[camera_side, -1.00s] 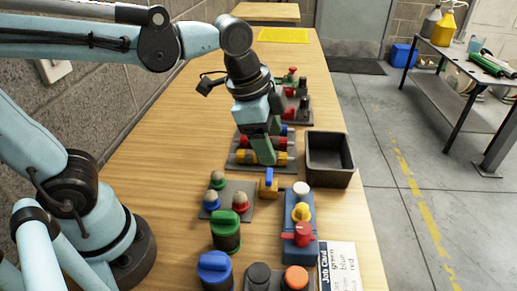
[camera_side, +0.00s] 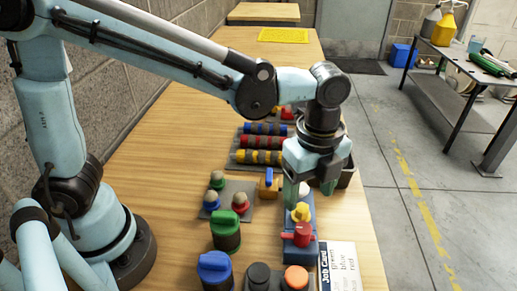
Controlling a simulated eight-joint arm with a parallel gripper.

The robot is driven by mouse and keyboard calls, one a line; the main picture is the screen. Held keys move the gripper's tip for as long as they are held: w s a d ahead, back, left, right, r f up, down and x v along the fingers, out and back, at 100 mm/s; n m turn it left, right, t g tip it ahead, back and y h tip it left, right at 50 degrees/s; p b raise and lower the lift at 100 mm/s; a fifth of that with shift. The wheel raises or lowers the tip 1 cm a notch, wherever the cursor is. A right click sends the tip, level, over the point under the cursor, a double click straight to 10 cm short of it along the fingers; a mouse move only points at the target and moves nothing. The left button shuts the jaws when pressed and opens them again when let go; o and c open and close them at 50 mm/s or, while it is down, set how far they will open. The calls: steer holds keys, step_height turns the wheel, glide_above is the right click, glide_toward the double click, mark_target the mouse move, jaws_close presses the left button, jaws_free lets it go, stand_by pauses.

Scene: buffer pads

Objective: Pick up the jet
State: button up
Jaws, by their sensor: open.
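No piece is plainly marked as the jet. One jet-black round-topped piece (camera_side: 258,275) stands at the front, beside an orange-topped one (camera_side: 295,277); whether this is the jet I cannot tell. My gripper (camera_side: 308,191) is open, pointing down with green fingers. It is over the far end of a blue block (camera_side: 300,254), which bears a yellow knob (camera_side: 301,212), a red handle (camera_side: 297,234) and a pale piece partly hidden between the fingers. Whether the fingers touch that piece I cannot tell. The black-topped piece is well in front of the gripper.
A rack with blue, red and yellow banded rods (camera_side: 260,157) lies behind left. A dark bin (camera_side: 347,178) is mostly hidden by my gripper. Green (camera_side: 226,230) and blue (camera_side: 214,268) knobs stand front left. A job card (camera_side: 338,266) lies at right. The left tabletop is clear.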

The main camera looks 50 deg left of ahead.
mark_target(303, 207)
steer(key=shift+w+a+f, duration=0.1)
steer(key=shift+a+f, duration=0.1)
steer(key=shift+f, duration=1.35)
steer(key=shift+a+f, duration=0.2)
steer(key=shift+f, duration=1.3)
steer(key=c, duration=1.1)
steer(key=shift+c, duration=0.2)
steer(key=shift+r, duration=0.1)
